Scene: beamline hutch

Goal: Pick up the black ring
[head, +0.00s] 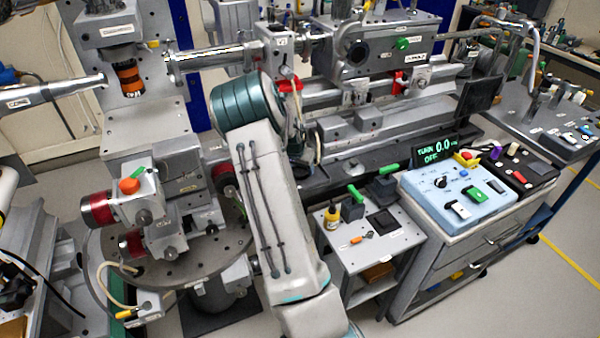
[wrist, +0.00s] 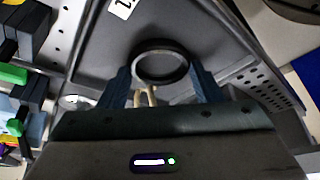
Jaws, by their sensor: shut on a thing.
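The black ring (wrist: 160,44) shows in the middle of the wrist view, between the two dark blue fingers of my gripper (wrist: 161,70). My gripper is shut on the ring, with one finger at each side of it. The ring's round opening faces the wrist camera, and a grey surface shows behind it. I cannot tell whether the ring touches that surface. In the head view my pale arm hides the gripper, and I cannot make out the ring there.
A small grey cart (head: 400,242) holds a yellow bottle (head: 332,217) and green-handled tools. A blue control box (head: 432,203) stands right of it. A round perforated plate (head: 115,247) with red-ended devices is left of my arm. A long grey machine bed stands behind.

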